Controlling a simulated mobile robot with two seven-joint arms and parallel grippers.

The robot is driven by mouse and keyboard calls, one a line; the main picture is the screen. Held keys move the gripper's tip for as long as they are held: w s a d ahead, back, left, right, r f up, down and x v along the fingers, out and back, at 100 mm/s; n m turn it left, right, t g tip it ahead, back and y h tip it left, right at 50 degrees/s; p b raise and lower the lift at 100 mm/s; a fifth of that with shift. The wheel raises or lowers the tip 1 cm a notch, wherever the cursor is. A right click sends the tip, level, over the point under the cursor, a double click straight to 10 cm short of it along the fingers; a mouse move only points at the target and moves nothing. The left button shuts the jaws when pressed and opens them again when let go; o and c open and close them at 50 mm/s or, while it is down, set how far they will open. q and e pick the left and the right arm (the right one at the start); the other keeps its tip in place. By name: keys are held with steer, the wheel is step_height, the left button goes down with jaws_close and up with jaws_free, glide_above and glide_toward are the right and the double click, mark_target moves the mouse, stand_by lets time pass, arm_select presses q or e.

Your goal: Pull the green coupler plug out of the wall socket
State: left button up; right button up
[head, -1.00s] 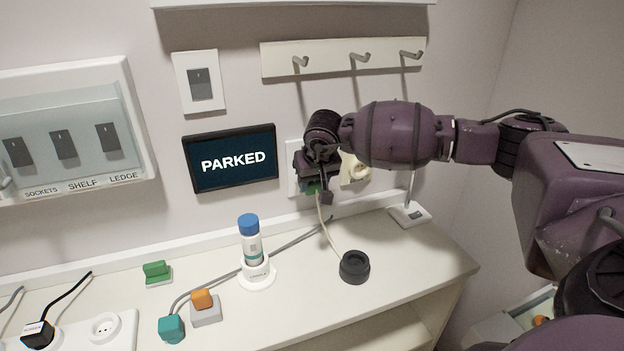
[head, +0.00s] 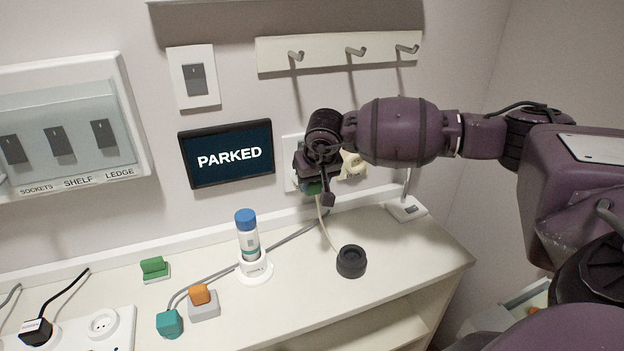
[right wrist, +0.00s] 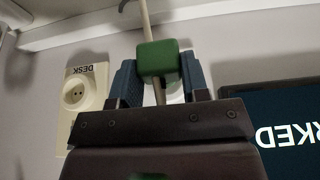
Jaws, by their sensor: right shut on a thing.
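My right gripper (head: 316,184) is at the wall, in front of a white wall plate (head: 288,152) right of the PARKED screen. The green coupler plug (right wrist: 158,60) sits between its two blue fingers in the right wrist view, and the gripper is shut on it. A sliver of the plug's green also shows under the gripper in the head view. A pale cord (head: 327,230) runs down from the plug. The gripper hides most of the socket, so I cannot tell how deep the plug sits. My left gripper is not in view.
A cream DESK socket (right wrist: 90,96) is beside the gripper. A hook rail (head: 340,50) is above it. The ledge below holds a black round base (head: 351,262), a blue-capped bottle (head: 247,235), a green block (head: 154,267) and an orange-topped block (head: 202,302).

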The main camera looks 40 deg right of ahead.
steer(key=shift+s, duration=0.2)
steer(key=shift+a+r, duration=0.1)
steer(key=p+v, duration=0.3)
steer(key=v, duration=0.4)
steer(key=shift+s+r, duration=0.2)
stand_by(0.5)
steer(key=shift+f, duration=0.1)
